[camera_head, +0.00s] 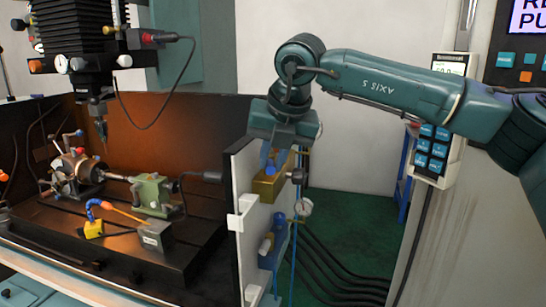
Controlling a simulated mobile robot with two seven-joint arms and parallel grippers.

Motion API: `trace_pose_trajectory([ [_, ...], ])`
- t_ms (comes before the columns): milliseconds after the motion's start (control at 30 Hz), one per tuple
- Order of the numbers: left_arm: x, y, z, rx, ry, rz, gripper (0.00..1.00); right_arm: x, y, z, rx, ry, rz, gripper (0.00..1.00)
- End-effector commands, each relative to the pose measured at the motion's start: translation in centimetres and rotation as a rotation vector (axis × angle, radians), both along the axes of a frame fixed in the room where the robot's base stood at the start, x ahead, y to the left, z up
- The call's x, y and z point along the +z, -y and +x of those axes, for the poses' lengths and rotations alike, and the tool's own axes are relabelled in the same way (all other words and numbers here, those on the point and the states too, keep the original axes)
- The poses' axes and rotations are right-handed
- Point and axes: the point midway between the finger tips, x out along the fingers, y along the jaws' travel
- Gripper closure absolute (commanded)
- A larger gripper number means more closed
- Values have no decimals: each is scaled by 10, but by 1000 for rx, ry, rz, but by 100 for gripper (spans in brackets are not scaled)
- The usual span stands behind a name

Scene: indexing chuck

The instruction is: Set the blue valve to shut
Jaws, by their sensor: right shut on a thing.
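The blue valve handle (270,163) shows as a small blue piece above a brass valve body (268,188). The valve sits at the end of the white enclosure wall in the middle of the view. My right gripper (275,155) comes down from above and is shut on the blue valve handle. Its fingers and palm hide most of the handle, so I cannot tell which way the handle is turned. My left gripper is not in view.
The enclosure wall (247,200) stands just left. Left of it are a chuck (78,172) and a green tailstock (151,195). A pendant (437,140) hangs at right. Black hoses cross the green floor.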

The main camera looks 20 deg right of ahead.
Motion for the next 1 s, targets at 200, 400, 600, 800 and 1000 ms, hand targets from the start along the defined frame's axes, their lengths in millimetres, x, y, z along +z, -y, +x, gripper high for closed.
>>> trace_pose_trajectory([
  [200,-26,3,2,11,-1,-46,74,-7,-10,3,-170,3,-1,100],
  [400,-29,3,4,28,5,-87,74,-2,-17,6,-351,4,0,100],
  [600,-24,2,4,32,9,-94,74,1,-17,7,-384,3,1,100],
  [800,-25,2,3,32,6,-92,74,1,-17,7,-382,4,1,79],
  [1000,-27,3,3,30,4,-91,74,1,-18,7,-379,4,2,62],
])
